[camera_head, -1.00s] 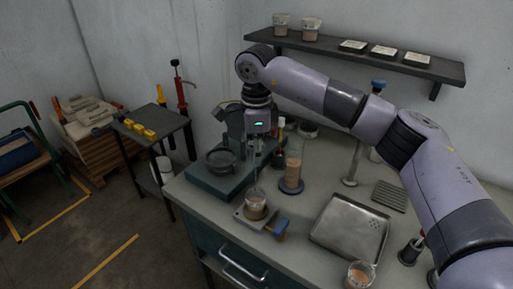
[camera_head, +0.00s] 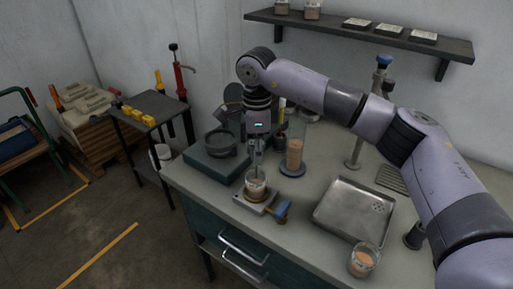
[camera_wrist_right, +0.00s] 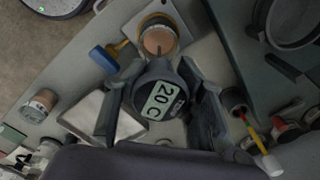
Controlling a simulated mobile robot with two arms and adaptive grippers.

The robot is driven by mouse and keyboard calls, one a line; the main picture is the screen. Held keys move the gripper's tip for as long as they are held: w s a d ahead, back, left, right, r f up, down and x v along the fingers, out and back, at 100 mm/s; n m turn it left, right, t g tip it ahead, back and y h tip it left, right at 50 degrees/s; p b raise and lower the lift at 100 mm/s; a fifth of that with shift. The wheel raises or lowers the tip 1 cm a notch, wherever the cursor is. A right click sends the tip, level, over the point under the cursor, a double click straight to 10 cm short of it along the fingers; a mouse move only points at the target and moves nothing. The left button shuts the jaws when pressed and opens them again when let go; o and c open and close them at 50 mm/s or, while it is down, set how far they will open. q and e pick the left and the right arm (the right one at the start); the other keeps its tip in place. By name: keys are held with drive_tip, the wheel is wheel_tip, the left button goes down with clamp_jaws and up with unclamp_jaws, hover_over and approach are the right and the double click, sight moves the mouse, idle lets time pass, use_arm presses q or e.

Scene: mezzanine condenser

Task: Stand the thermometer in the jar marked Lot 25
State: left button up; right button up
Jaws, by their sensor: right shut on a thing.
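My right gripper (camera_head: 256,160) is shut on the thermometer and holds it above a jar. In the right wrist view, the thermometer (camera_wrist_right: 160,98) shows a round dark head with a pale display reading 20 C, between the fingers of the gripper (camera_wrist_right: 160,108). The jar (camera_head: 256,186) is clear with brown contents and stands on a small plate at the bench's front edge. It also shows in the wrist view (camera_wrist_right: 158,40). Its lot mark is not readable. The stem's lower end is hard to make out; I cannot tell how far it is in the jar. My left gripper is out of view.
A blue-handled clamp (camera_head: 281,211) sits right beside the jar. A tall cylinder (camera_head: 294,155) stands behind it, a dark-green unit (camera_head: 205,170) to the left. A metal tray (camera_head: 345,229) and another jar (camera_head: 363,260) are to the right. A shelf (camera_head: 385,34) hangs behind.

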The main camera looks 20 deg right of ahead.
drive_tip(key=shift+f+b, duration=1.5)
drive_tip(key=shift+f, duration=1.05)
drive_tip(key=o, duration=1.3)
drive_tip(key=shift+o, duration=0.2)
drive_tip(key=shift+r, duration=0.3)
wheel_tip(320, 180, up, 12)
drive_tip(key=shift+s+f, duration=0.1)
drive_tip(key=shift+f, duration=0.15)
